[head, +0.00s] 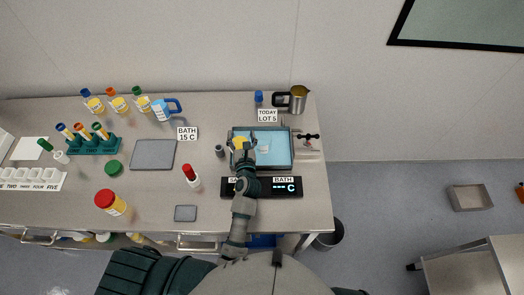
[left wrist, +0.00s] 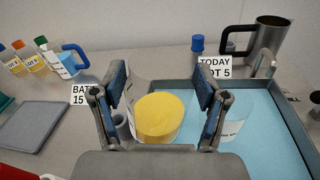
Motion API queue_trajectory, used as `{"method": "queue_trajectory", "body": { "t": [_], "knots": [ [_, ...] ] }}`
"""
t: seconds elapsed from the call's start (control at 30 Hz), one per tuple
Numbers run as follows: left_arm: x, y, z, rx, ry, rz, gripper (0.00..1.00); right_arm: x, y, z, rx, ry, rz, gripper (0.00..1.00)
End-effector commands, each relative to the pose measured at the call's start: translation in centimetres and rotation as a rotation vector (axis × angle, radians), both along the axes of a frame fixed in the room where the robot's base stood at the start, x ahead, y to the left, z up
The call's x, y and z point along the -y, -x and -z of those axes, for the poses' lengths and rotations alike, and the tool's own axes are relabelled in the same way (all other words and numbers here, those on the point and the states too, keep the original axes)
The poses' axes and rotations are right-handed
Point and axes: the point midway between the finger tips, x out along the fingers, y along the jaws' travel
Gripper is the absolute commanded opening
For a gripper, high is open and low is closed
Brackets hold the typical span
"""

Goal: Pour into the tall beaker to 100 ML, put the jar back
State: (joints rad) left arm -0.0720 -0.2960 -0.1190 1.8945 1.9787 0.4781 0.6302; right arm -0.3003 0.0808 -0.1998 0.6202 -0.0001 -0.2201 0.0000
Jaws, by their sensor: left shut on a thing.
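My left gripper (head: 243,150) is over the left side of the blue water bath (head: 290,150). Its two fingers (left wrist: 165,95) are on either side of a round vessel with a yellow top or contents (left wrist: 160,117), and it is shut on it. The yellow also shows in the head view (head: 238,141). I cannot tell whether this is the jar or a beaker. A clear vessel with a white label (left wrist: 230,130) stands in the bath to its right; its level is not readable. My right gripper is not in view.
A jug with a blue handle (head: 161,109) and a steel pitcher (head: 297,99) stand toward the back. A grey pad (head: 153,154), a red-capped bottle (head: 191,176) and a tube rack (head: 93,145) are left of the bath. A display (head: 285,187) lies in front.

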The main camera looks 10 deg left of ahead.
Motion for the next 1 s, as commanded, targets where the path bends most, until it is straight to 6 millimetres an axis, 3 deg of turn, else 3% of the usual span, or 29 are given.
{"method": "queue_trajectory", "body": {
  "t": [0.03, 0.1, 0.37, 0.77, 1.0],
  "knots": [
    [-0.7, 0.6, 0.3, 0.05, 0.082, -0.004, 0.35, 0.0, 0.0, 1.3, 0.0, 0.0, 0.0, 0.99],
    [-1.3, 1.0, 0.0, 0.099, 0.168, -0.005, 0.35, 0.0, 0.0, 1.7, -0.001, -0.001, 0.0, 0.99],
    [-1.4, 1.0, -0.6, 0.112, 0.193, -0.004, 0.35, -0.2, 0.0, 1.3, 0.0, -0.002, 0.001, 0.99],
    [-1.3, 1.0, -3.7, 0.111, 0.19, -0.003, 0.35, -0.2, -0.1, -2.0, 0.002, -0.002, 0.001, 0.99],
    [-1.3, 1.0, -3.5, 0.11, 0.189, -0.003, 0.35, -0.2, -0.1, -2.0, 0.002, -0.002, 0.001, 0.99]
  ]
}}
